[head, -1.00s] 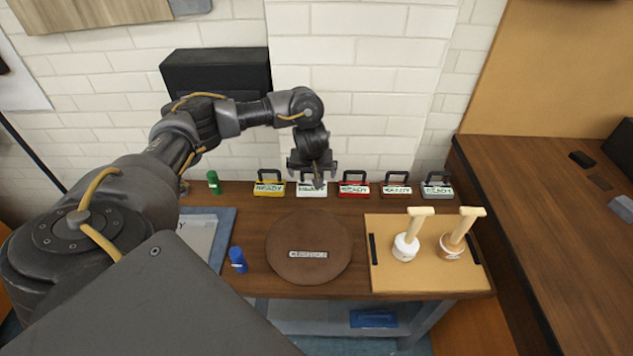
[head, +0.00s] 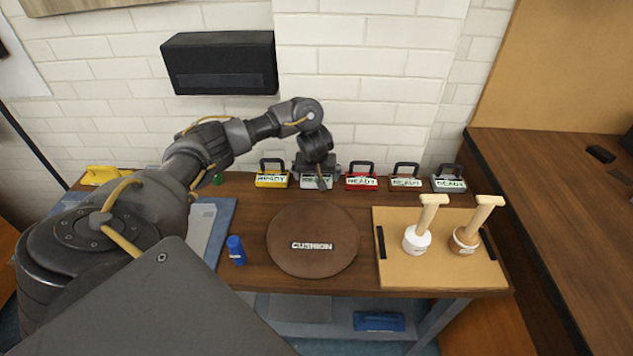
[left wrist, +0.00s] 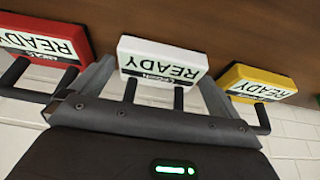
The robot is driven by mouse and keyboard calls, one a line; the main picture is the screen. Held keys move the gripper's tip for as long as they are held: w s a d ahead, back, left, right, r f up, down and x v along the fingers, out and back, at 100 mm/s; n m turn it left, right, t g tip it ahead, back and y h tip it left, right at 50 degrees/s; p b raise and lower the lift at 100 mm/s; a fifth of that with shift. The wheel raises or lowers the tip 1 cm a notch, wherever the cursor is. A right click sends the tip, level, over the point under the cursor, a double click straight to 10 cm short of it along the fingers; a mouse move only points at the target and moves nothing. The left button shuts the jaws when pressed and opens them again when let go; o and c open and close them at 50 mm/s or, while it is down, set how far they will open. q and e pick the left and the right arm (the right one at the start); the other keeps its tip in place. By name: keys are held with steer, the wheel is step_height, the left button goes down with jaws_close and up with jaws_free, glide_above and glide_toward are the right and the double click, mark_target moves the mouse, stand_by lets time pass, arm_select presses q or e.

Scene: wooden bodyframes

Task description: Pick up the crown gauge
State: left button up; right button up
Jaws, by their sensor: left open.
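Five gauges with READY labels stand in a row at the back of the wooden bench. The white gauge (head: 308,182) sits between the yellow gauge (head: 271,180) and the red gauge (head: 361,181). Its small label seems to read CROWN, upside down, in the left wrist view (left wrist: 163,58). My left gripper (head: 318,180) is open at the white gauge, pointing down. In the left wrist view its fingers (left wrist: 155,84) are on either side of the gauge's dark handle. Contact cannot be told. In the head view the gripper hides most of that handle. My right gripper is not in view.
A brown gauge (head: 406,182) and a grey gauge (head: 449,184) stand further right. A round brown cushion (head: 312,262) lies in front. A tan board (head: 440,272) with two wooden-handled tools lies at right.

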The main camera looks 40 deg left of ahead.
mark_target(316, 179)
arm_select(q)
steer(key=shift+x, duration=0.75)
steer(key=shift+c, duration=0.3)
steer(key=c, duration=0.8)
steer(key=shift+r, duration=0.2)
steer(key=shift+r, duration=0.6)
steer(key=r+p, duration=0.2)
steer(key=r, duration=0.1)
steer(key=shift+s+r+p, duration=0.25)
steer(key=shift+r+p, duration=0.05)
steer(key=shift+p, duration=0.05)
steer(key=s+d+r+p, duration=0.2)
steer(key=s+r+p, duration=0.2)
steer(key=s+p, duration=0.2)
steer(key=s+d+r+p, duration=0.3)
steer(key=s+p, duration=0.3)
steer(key=p, duration=0.3)
steer(key=shift+d+r+p, duration=0.25)
steer(key=shift+r+p, duration=0.1)
steer(key=shift+r, duration=0.1)
